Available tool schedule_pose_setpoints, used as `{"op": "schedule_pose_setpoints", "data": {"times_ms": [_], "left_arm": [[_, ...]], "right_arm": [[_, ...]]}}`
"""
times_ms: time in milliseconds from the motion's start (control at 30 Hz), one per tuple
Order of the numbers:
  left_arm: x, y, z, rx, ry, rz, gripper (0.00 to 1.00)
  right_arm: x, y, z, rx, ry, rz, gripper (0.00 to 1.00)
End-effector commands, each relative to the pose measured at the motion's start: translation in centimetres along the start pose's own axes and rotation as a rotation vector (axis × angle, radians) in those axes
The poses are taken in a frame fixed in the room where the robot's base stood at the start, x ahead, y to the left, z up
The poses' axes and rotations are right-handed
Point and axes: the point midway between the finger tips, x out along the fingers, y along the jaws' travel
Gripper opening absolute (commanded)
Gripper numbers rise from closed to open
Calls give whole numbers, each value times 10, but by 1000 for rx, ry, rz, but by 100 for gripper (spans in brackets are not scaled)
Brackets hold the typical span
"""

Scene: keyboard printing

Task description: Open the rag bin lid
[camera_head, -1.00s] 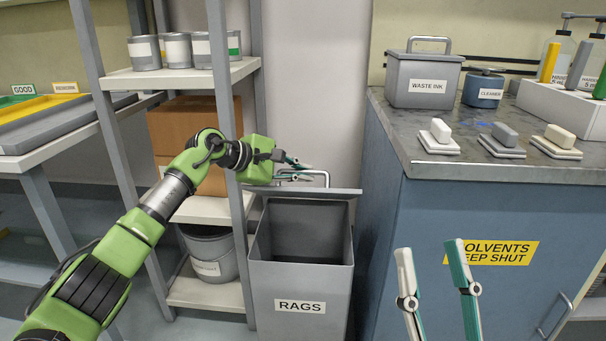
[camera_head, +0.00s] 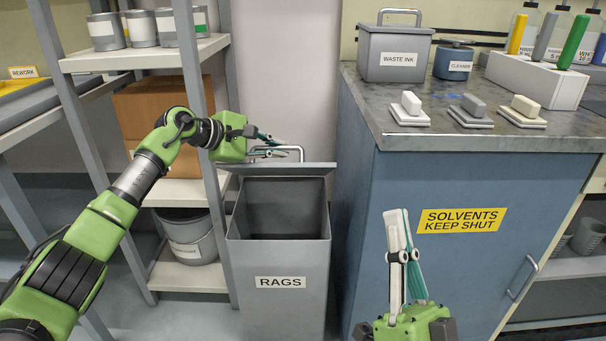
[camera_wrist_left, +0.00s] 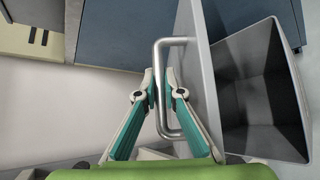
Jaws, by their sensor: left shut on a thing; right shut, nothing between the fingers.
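The grey rag bin (camera_head: 279,282), labelled RAGS, stands on the floor with its mouth open and its dark inside showing. Its lid (camera_head: 284,169) is swung up at the rear edge and shows nearly edge-on. My left gripper (camera_head: 280,146) is shut on the metal lid handle (camera_head: 301,152). In the left wrist view, the fingers (camera_wrist_left: 161,80) close on the handle bar (camera_wrist_left: 184,118), with the lid (camera_wrist_left: 200,75) and the open bin (camera_wrist_left: 262,90) to the right. My right gripper (camera_head: 397,213) is shut and empty, pointing up before the blue cabinet.
The blue cabinet (camera_head: 440,270) stands right of the bin, with a waste ink box (camera_head: 396,58) and several blocks on top. A metal shelf (camera_head: 145,56) with cans, a box (camera_head: 160,105) and a bucket (camera_head: 190,238) stands at left.

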Motion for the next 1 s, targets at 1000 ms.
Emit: {"op": "schedule_pose_setpoints", "data": {"times_ms": [1000], "left_arm": [[-1,2,0,0,0,3,0]], "right_arm": [[20,43,220,2349,369,655,0]]}}
